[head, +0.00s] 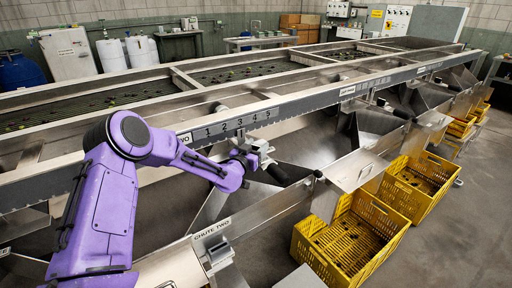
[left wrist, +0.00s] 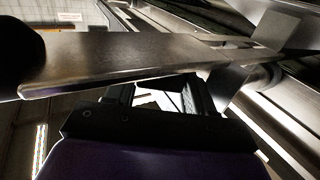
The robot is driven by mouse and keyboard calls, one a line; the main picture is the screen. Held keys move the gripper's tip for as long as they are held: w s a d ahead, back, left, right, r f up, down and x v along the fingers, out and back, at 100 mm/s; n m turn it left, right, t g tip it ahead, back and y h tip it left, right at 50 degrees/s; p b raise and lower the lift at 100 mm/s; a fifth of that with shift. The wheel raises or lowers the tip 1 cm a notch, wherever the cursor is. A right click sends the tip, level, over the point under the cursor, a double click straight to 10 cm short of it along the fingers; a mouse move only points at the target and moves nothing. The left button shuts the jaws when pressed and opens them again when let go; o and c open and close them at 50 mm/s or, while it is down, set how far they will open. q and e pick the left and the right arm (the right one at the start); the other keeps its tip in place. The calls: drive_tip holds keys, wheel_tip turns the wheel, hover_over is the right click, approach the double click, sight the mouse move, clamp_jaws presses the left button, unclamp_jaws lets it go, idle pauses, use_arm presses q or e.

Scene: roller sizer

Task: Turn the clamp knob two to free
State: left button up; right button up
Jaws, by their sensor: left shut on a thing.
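My left gripper (head: 258,153) is in front of the long grey rail, just below the number scale (head: 238,124) whose label ends in "TWO". It is shut on a small part at the rail, at the place of clamp knob two; the fingers hide most of it. In the left wrist view my left gripper (left wrist: 160,88) shows its two dark fingers, with a flat metal bar (left wrist: 120,60) crossing in front of them. The knob's turn cannot be read. My right gripper is not in view.
A metal chute marked "CHUTE TWO" (head: 212,229) lies below the gripper. A dark-ended handle (head: 277,174) is close to its right. Yellow crates (head: 362,262) stand on the floor at the right. The sizer bed (head: 100,116) with small fruit runs behind the rail.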

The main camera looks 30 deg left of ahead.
use_arm(q)
drive_tip(key=shift+d+n+g+y, duration=0.1)
drive_tip(key=shift+n+g+y, duration=0.5)
drive_tip(key=shift+n+y, duration=1.3)
drive_tip(key=shift+y, duration=0.7)
drive_tip(key=o, duration=1)
drive_tip(key=shift+c, duration=0.2)
drive_tip(key=b+v, duration=0.1)
drive_tip(key=v, duration=0.9)
drive_tip(key=shift+s, duration=0.2)
drive_tip(key=shift+d+r, duration=0.1)
drive_tip(key=shift+r, duration=0.1)
